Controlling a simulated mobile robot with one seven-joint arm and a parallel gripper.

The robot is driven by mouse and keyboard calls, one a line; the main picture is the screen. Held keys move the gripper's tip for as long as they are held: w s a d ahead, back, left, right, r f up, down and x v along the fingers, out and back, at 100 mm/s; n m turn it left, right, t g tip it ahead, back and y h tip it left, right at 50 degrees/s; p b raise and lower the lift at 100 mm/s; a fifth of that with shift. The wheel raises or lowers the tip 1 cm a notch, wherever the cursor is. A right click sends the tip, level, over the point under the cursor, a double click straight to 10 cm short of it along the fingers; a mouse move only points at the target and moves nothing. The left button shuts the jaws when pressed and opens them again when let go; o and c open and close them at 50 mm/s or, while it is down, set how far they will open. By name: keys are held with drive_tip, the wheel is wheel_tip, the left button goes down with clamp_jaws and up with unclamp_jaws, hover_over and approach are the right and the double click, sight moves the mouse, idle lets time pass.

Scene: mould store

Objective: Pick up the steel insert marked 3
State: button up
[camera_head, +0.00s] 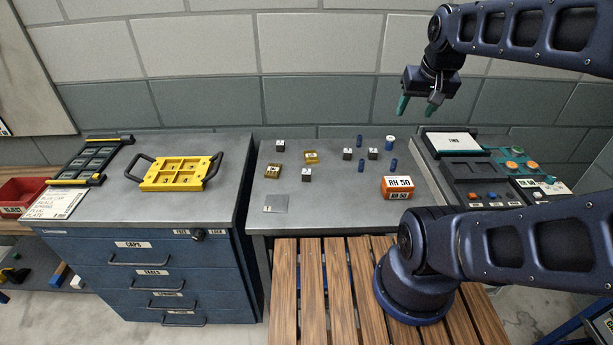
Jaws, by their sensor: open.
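Several small steel-grey blocks with white tops stand apart on the grey bench (330,205): one at the back left (280,146), one nearer the front (307,175), and two side by side at the middle right, the left one (347,154) and the right one (373,154). Their dark marks are too small to read, so I cannot tell which is marked 3. My gripper (418,106) is open and empty, its green fingers pointing down, high above the bench's back right and in front of the wall.
Two brass blocks (272,171) (311,157), blue pins (361,166), a white-topped blue cylinder (390,143) and an orange RH 50 box (398,188) stand around them. A thin grey plate (275,203) lies in front. A yellow handled frame (176,173) sits on the left cabinet.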

drive_tip(key=w+a+f+m+g, duration=0.2)
drive_tip(key=w+a+f+m, duration=0.15)
drive_tip(key=w, duration=0.35)
drive_tip(key=m+g+h, duration=0.3)
drive_tip(key=m+h, duration=0.2)
drive_tip(key=m, duration=1)
approach(307, 171)
drive_tip(key=x, duration=0.4)
drive_tip(key=shift+s+d+f, duration=0.15)
drive_tip(key=shift+d+f, duration=0.1)
drive_tip(key=shift+d, duration=0.15)
drive_tip(key=shift+a+x, duration=0.2)
drive_tip(key=shift+x, duration=1.15)
drive_tip(key=shift+a+x, duration=0.15)
drive_tip(key=shift+x, duration=1.15)
drive_tip(key=shift+f, duration=0.1)
clamp_jaws()
